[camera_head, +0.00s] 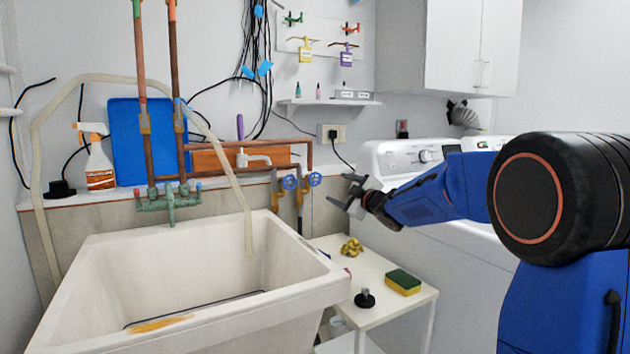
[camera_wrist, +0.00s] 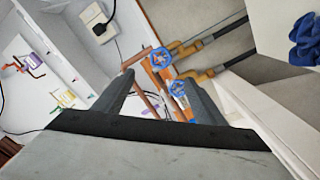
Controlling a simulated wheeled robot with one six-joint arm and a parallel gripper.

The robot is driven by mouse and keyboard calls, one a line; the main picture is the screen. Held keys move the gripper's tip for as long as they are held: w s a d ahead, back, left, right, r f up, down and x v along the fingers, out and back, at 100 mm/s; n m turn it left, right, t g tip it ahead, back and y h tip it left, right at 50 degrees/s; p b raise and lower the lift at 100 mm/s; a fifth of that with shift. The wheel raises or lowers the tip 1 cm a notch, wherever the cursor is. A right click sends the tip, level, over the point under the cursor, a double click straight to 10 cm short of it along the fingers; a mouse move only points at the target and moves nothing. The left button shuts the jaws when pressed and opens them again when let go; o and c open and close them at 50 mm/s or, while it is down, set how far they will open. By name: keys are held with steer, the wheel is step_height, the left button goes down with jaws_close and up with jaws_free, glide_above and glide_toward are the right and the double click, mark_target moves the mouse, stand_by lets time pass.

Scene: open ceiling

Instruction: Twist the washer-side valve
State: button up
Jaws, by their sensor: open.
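Two blue round valve handles sit side by side on brass fittings behind the sink's right end. The right one, nearer the washer, is the washer-side valve (camera_head: 314,179); the other valve (camera_head: 289,182) is just left of it. In the wrist view the washer-side valve appears to be the upper handle (camera_wrist: 161,58), with the other handle (camera_wrist: 178,88) below it. My gripper (camera_head: 342,191) is open and empty, just right of the valves in the head view. In the wrist view its fingers (camera_wrist: 159,78) spread either side of the handles, seemingly short of them.
A white washer (camera_head: 385,158) stands behind my arm. A white sink (camera_head: 130,262) fills the left. A low white table (camera_head: 385,312) holds a sponge (camera_head: 403,282), a yellow object (camera_head: 351,249) and a black knob-like object (camera_head: 365,298). A plugged-in outlet (camera_head: 331,134) is above the valves.

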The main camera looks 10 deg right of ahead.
mark_target(316, 179)
steer(key=w+a+m, duration=0.1)
steer(key=w+m, duration=0.2)
steer(key=w, duration=0.2)
steer(key=w+a+m, duration=0.2)
steer(key=w+m, duration=0.1)
steer(key=w, duration=0.3)
steer(key=w+a+m, duration=0.2)
steer(key=w+m, duration=0.2)
steer(key=w, duration=0.1)
steer(key=shift+w+a, duration=0.2)
steer(key=shift+w, duration=0.1)
steer(key=shift+c, duration=0.5)
steer(key=c, duration=0.9)
